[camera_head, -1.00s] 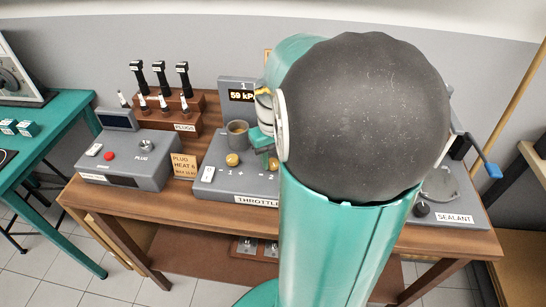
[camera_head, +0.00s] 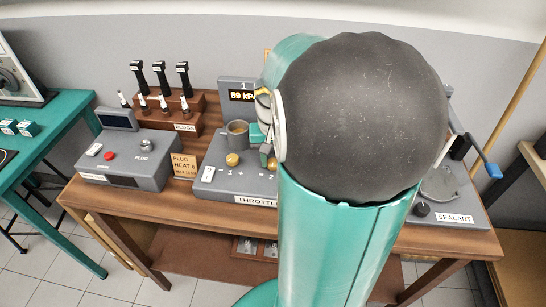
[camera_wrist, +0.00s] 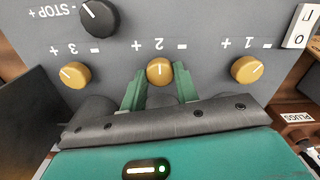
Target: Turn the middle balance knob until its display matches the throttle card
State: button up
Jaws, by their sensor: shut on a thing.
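The middle balance knob (camera_wrist: 160,70), yellow and marked 2, sits on the grey throttle panel (camera_wrist: 215,22) in the wrist view. My gripper (camera_wrist: 159,82) has its green fingers on both sides of this knob and is shut on it. Knob 1 (camera_wrist: 246,69) is to the right and knob 3 (camera_wrist: 74,74) to the left, both free. In the head view the display (camera_head: 241,94) shows a 1 above about 59 kPa; its right part is hidden behind my arm. Any displays for the other knobs are hidden too. No throttle card can be read.
A black STOP knob (camera_wrist: 99,17) lies beyond knob 3. The plug unit (camera_head: 125,158), a PLUG HEAT 6 card (camera_head: 184,165) and the plug rack (camera_head: 170,118) are left; the sealant unit (camera_head: 450,208) is right.

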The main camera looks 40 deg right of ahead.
jog(key=o, duration=1)
jog(key=shift+c, duration=0.2)
notch_tip(320, 180, up, 14)
jog(key=s+a+f+n+t, duration=0.1)
jog(key=a+n, duration=0.3)
jog(key=a, duration=0.7)
jog(key=s+a+f+n+t, duration=0.1)
jog(key=s+a+n+t, duration=0.3)
jog(key=a, duration=0.8)
jog(key=shift+a+f+t, duration=0.15)
jog(key=shift+t, duration=0.15)
